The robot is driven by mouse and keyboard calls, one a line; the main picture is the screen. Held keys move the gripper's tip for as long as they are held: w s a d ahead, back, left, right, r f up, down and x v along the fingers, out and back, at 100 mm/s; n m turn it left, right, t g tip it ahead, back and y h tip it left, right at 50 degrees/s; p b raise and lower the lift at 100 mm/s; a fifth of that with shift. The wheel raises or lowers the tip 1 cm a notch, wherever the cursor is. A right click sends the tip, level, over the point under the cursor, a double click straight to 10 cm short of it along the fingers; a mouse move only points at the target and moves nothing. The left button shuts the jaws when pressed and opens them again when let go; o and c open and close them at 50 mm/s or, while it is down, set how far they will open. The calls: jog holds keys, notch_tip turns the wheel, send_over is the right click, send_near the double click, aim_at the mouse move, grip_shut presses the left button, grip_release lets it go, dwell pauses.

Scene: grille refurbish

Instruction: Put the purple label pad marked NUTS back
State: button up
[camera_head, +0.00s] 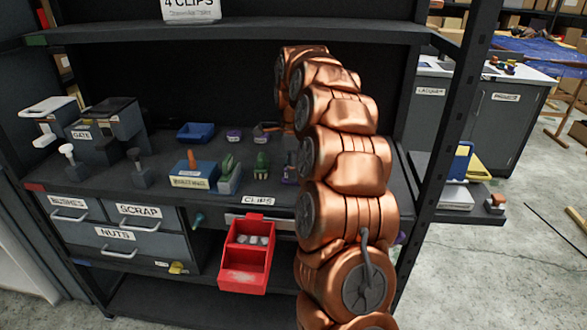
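A small purple item with a pale label (233,137) sits on the middle shelf between the blue tray and my arm. Its label is too small to read, so I cannot tell whether it is the NUTS pad. Another small purplish piece (289,174) shows at the left edge of my arm. A grey drawer labelled NUTS (115,247) is at the lower left and looks shut. My copper arm rises in front of the shelf and bends at the top. My gripper is hidden behind the arm or out of frame.
A red open bin (245,260) sticks out below the CLIPS label (257,201), with pale pieces inside. A blue tray (195,132), green items (262,163) and a GATE fixture (82,134) stand on the shelf. A black rack post (447,120) is to the right of my arm.

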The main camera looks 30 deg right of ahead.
jog(key=shift+r, duration=0.1)
jog(key=shift+r, duration=3.65)
jog(key=s+a+n+g, duration=0.1)
jog(key=s+a+n, duration=1.2)
jog(key=a, duration=0.4)
jog(key=s+a+f+n, duration=0.2)
jog(key=s+f+n, duration=0.2)
jog(key=s, duration=0.4)
jog(key=s+a+f+n+g, duration=0.1)
jog(key=s+a+f+n, duration=0.3)
jog(key=s, duration=0.5)
jog(key=s+a+f+n, duration=0.1)
jog(key=s+f+n, duration=0.2)
jog(key=s+n, duration=0.35)
notch_tip(320, 180, up, 13)
jog(key=s+m+p, duration=0.1)
jog(key=p, duration=1.1)
jog(key=shift+s, duration=0.3)
